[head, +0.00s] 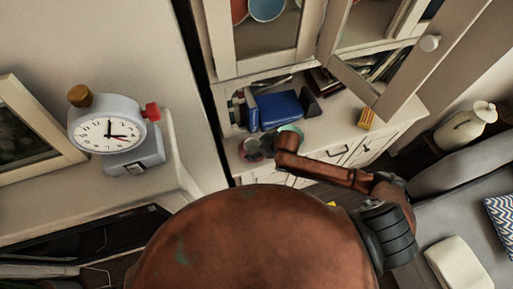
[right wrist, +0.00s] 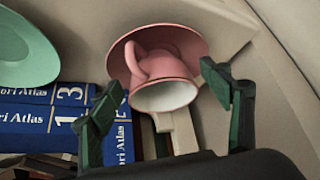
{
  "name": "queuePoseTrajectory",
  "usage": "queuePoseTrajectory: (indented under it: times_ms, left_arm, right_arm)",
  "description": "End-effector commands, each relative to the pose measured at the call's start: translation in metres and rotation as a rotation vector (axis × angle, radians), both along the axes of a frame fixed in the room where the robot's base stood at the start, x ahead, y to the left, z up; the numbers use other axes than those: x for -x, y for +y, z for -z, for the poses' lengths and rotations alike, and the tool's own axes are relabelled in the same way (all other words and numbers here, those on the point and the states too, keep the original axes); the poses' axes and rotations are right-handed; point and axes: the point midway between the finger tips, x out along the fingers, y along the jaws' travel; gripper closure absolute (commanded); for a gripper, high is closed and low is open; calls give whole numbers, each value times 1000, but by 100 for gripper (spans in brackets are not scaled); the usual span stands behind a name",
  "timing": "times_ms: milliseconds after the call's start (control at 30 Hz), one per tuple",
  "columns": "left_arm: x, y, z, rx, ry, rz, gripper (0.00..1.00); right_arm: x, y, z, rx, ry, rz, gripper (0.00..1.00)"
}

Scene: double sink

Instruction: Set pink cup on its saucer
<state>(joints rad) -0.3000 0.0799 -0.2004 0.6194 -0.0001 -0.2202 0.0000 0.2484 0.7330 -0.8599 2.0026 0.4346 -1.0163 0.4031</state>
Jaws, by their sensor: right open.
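The pink cup (right wrist: 162,72) shows in the right wrist view with its mouth facing my camera and its handle on the left. The pink saucer (right wrist: 190,40) is directly behind its base, and the cup appears to sit on it; the exact contact is hidden. My right gripper (right wrist: 162,88) is open, with one finger on each side of the cup's near end and no clear grip on it. In the head view the right gripper (head: 266,145) is over the cabinet counter beside the small pink cup and saucer (head: 249,150). My left gripper is not in view.
Blue atlas books (head: 278,109) lie behind on the counter. A green dish (head: 291,132) is close to the right of the gripper. An open glass cabinet door (head: 378,75) hangs above right. A clock (head: 108,132) stands on a shelf at left.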

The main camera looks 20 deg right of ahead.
Motion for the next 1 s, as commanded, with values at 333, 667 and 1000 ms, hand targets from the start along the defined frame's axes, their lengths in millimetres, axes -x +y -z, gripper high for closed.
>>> queuePoseTrajectory:
  times_ms: [333,667,1000]
  left_arm:
    - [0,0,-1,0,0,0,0]
    - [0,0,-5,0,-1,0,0]
    - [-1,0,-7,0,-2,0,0]
  right_arm:
    - [8,-7,-23,-1,-1,0,28]
    - [38,-30,-81,2,-1,0,28]
    - [51,-40,-107,1,1,1,28]
